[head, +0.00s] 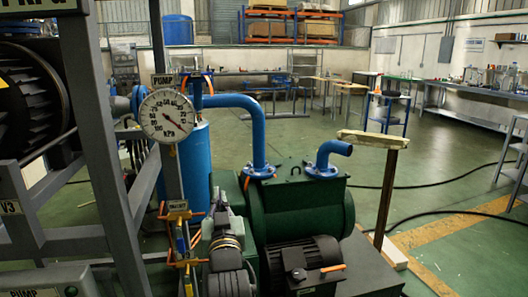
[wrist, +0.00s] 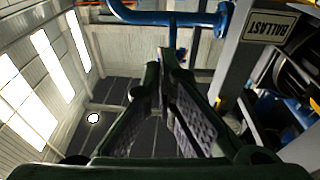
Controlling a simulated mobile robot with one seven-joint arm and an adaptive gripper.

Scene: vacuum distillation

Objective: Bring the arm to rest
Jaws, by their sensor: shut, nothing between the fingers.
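My gripper (wrist: 172,58) shows in the wrist view, with its two dark green fingers running up from the bottom edge. Their tips come together near the upper middle, with nothing held between them. The wrist view is turned, with ceiling lights (wrist: 28,98) at the left.
In the head view, a green pump (head: 300,208) with blue pipes (head: 262,130) stands at the centre. A dial gauge (head: 167,115) and grey frame (head: 92,110) are at the left. A ballast sign (wrist: 271,38) and blue pipe (wrist: 150,14) show near the fingers.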

